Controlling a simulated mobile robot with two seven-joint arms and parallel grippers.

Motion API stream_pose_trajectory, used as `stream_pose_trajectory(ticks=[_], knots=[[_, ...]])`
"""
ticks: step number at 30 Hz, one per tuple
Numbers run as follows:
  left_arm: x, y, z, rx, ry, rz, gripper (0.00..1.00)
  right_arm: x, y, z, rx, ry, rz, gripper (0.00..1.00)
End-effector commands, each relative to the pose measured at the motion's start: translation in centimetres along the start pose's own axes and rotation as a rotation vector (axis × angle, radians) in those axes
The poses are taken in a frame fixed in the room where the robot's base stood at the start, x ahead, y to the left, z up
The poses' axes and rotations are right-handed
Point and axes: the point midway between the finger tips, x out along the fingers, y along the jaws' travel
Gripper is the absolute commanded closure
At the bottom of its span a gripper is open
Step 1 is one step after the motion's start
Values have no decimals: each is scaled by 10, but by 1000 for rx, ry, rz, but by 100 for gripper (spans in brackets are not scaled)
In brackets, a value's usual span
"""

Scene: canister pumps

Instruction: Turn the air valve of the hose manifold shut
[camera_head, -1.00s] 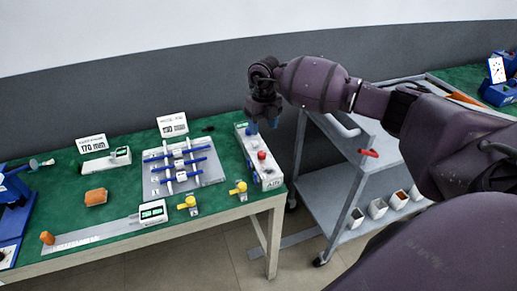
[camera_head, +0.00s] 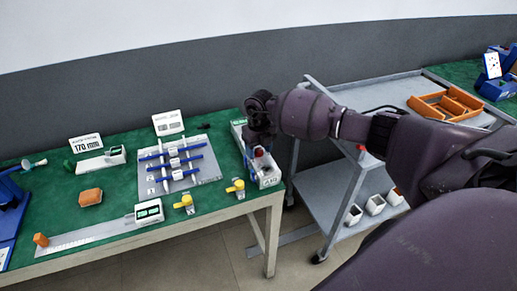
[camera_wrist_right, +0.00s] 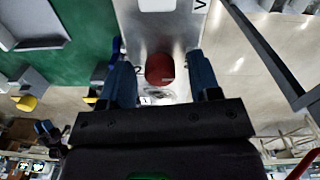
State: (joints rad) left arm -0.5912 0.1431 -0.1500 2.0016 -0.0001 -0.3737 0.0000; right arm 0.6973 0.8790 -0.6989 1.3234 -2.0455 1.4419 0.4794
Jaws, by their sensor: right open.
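The hose manifold (camera_head: 268,181) is a pale box at the right end of the green table, with lettering on its front end that read AIR a second earlier. A red knob (camera_head: 259,152) stands on its top and also shows in the right wrist view (camera_wrist_right: 159,68). My right gripper (camera_head: 257,146) is just over the manifold, pointing down. In the wrist view its two blue fingers (camera_wrist_right: 161,82) are open, one on each side of the red knob, with gaps; I cannot tell whether either touches it. The blue knob is hidden in the head view. My left gripper is not in view.
A panel with blue bars (camera_head: 182,166) lies left of the manifold. Two yellow valves (camera_head: 236,187) sit near the table's front edge. A grey cart (camera_head: 330,190) stands to the right, carrying an orange tray (camera_head: 446,104). Small white bins are on its lower shelf.

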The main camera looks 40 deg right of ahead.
Motion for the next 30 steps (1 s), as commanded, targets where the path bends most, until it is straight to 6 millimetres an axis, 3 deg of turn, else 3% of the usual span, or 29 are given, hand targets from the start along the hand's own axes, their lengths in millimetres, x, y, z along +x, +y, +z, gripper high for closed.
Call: stream_pose_trajectory(ticks=[7,16,30], knots=[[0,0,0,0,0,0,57,0,0,0,0,0,0,46],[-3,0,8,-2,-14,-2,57,0,0,0,-1,0,0,92],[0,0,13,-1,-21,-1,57,1,0,0,-120,5,-1,92]])
